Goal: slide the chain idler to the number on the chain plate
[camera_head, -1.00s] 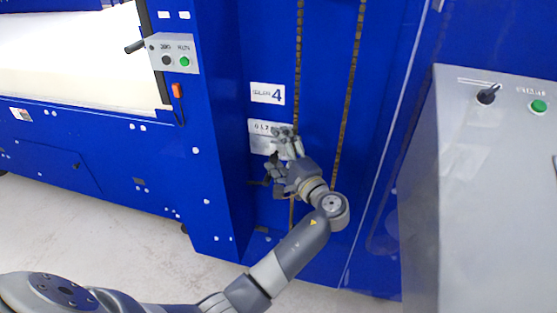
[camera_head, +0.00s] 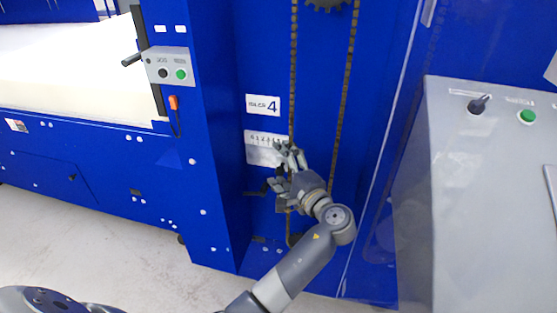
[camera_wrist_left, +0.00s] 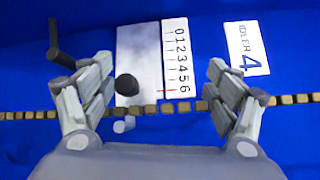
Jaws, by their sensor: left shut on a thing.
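The white chain plate (camera_head: 263,105) reads "IDLER 4" on the blue panel; it also shows in the wrist view (camera_wrist_left: 252,50). Beside it is a scale strip (camera_wrist_left: 175,40) numbered 0 to 6, with a red mark near the 6. The chain idler (camera_wrist_left: 132,50), a pale metal plate with a black knob, lies against the strip. My left gripper (camera_head: 284,167) is at the chain below the scale. In the wrist view its fingers (camera_wrist_left: 153,95) are spread wide on either side of the idler; their exact contact is unclear. My right gripper is not seen.
A chain (camera_head: 345,85) runs in two vertical strands, with a sprocket (camera_head: 325,4) at the top. A dark lever (camera_wrist_left: 60,45) sticks out near one finger. A grey control console (camera_head: 500,190) stands at right. A switch box (camera_head: 170,66) is at upper left.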

